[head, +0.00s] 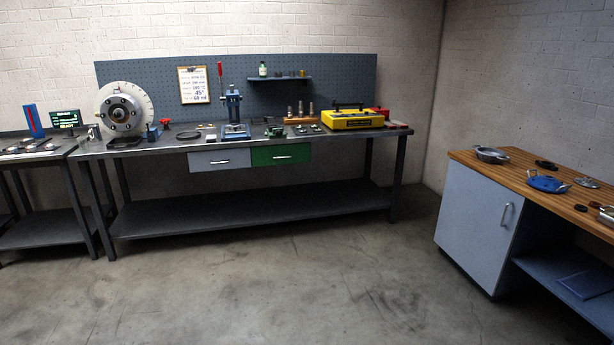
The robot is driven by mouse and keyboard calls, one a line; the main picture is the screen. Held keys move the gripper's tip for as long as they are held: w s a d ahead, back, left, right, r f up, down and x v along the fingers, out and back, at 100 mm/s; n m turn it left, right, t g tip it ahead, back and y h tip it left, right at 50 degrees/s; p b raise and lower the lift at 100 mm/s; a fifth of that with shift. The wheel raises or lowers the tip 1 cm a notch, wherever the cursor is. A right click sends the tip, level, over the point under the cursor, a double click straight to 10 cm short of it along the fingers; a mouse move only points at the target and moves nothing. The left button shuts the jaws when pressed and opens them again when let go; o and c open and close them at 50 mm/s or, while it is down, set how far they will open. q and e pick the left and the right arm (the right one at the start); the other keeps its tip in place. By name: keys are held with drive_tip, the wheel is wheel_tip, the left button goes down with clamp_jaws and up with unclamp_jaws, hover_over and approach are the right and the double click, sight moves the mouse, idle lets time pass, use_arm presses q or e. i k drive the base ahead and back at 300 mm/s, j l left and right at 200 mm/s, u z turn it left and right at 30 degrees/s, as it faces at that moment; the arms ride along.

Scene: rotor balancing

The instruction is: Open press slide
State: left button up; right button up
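A small blue arbor press (233,108) with a red upright handle (220,69) stands on the metal workbench (160,148), near its middle against the pegboard. Its blue base (235,131) rests on the bench top. The slide is too small at this distance to tell its position. Neither of my grippers shows in the head view.
A rotor with a pale disc (122,108) stands left of the press, and a yellow case (352,119) stands right. Grey (219,160) and green (281,155) drawers hang shut below. A wooden-topped cabinet (478,222) stands at right. The concrete floor (270,275) is clear.

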sight(240, 130)
drive_tip(key=i+u, duration=0.2)
drive_tip(key=i, duration=3.5)
drive_tip(key=i+z, duration=0.1)
drive_tip(key=i, duration=0.5)
drive_tip(key=i+j+z, duration=0.15)
drive_tip(key=i, duration=0.45)
drive_tip(key=i+j+z, duration=0.1)
drive_tip(key=i+j, duration=0.15)
drive_tip(key=i, duration=0.35)
drive_tip(key=i+j+z, duration=0.15)
drive_tip(key=i, duration=0.15)
drive_tip(key=i+j+z, duration=0.15)
drive_tip(key=i, duration=0.15)
